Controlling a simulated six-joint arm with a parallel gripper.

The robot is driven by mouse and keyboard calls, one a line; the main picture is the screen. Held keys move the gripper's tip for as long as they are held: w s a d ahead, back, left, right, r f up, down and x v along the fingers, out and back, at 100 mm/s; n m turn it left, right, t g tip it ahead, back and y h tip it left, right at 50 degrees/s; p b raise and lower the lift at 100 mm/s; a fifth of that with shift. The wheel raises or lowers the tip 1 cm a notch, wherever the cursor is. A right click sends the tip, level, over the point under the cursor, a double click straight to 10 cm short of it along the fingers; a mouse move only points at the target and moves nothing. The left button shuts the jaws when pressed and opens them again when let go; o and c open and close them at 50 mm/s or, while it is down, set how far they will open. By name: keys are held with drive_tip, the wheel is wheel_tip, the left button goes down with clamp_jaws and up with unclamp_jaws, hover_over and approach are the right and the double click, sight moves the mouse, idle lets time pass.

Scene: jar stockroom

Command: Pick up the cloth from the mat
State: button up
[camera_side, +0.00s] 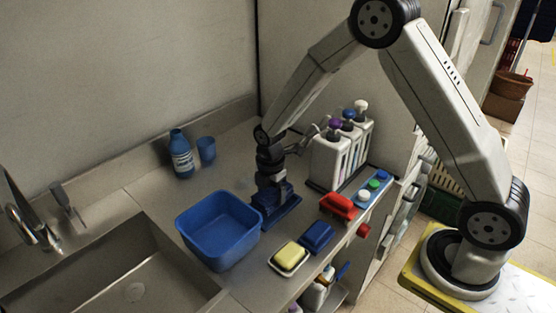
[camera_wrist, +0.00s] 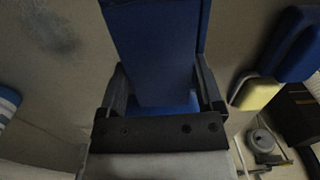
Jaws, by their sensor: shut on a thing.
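My gripper (camera_side: 271,184) points down over the counter, just right of the blue basin. It is shut on a blue cloth (camera_wrist: 154,48), which fills the space between my two dark fingers in the wrist view. The blue mat (camera_side: 285,213) lies flat on the counter below my gripper. Cloth and mat are similar in colour, and I cannot tell whether the cloth still touches the mat. My gripper hides part of both in the side view.
The blue basin (camera_side: 219,225) stands close on the left, beside the sink (camera_side: 125,270). A yellow sponge (camera_side: 290,256) on a dish, a blue sponge (camera_side: 317,237) and a red brush (camera_side: 338,206) lie in front. Pump bottles (camera_side: 330,158) stand behind right; a blue bottle (camera_side: 181,155) and cup (camera_side: 206,149) behind left.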

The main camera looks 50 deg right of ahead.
drive_tip(key=s+r, duration=1.1)
drive_tip(key=s, duration=0.3)
drive_tip(key=shift+d+r, duration=0.1)
